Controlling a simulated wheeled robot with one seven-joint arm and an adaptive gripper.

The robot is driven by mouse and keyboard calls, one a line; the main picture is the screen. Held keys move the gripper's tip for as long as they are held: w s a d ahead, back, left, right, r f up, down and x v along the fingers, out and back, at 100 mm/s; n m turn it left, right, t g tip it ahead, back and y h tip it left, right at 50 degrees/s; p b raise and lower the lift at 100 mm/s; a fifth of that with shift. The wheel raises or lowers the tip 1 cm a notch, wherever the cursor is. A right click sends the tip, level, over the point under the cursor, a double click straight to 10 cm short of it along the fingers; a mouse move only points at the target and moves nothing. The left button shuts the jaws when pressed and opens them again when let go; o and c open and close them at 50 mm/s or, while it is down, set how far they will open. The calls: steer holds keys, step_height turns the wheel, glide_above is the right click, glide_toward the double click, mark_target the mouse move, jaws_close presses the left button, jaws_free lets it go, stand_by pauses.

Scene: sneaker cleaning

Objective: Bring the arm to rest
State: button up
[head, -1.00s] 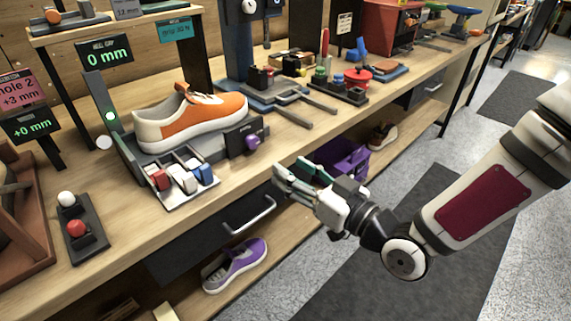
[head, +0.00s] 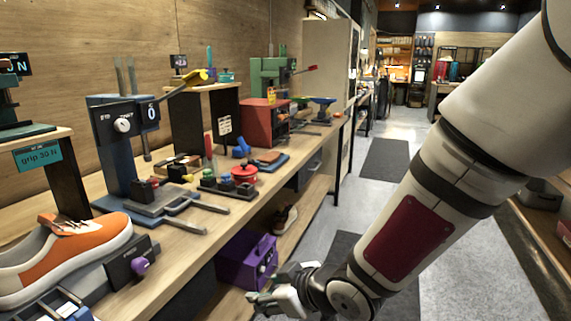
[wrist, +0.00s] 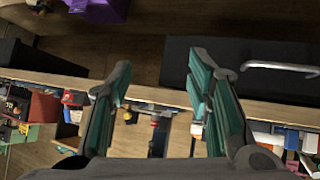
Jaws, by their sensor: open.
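My gripper (head: 272,301) shows low in the head view, in front of the bench's front edge. In the wrist view my gripper (wrist: 163,95) has its two teal-padded fingers spread wide, with nothing between them. My arm runs from the gripper up to the upper right of the head view. An orange and white sneaker (head: 70,255) sits on a fixture on the bench at the left, apart from my gripper.
A purple box (head: 245,260) is on the lower shelf, close behind my gripper. The workbench (head: 190,245) holds a press, a red machine (head: 265,122) and small tools.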

steer(key=s+d+r+m+g+h, duration=0.1)
steer(key=s+d+r+m+h, duration=0.25)
steer(key=d, duration=0.55)
steer(key=s+d+r+m+h, duration=0.2)
steer(key=s+d+r+h, duration=0.15)
steer(key=d, duration=0.55)
steer(key=s+d+r+m+g, duration=0.3)
steer(key=s, duration=0.8)
steer(key=s+d+r+m+g, duration=0.2)
steer(key=s+m+g, duration=0.1)
steer(key=s, duration=0.8)
step_height(320, 180, up, 21)
steer(key=t+p, duration=0.3)
steer(key=p, duration=1.5)
steer(key=shift+a+f+t+p, duration=0.15)
steer(key=shift+a+t+p, duration=0.05)
steer(key=shift+t+p, duration=0.2)
steer(key=shift+w, duration=0.1)
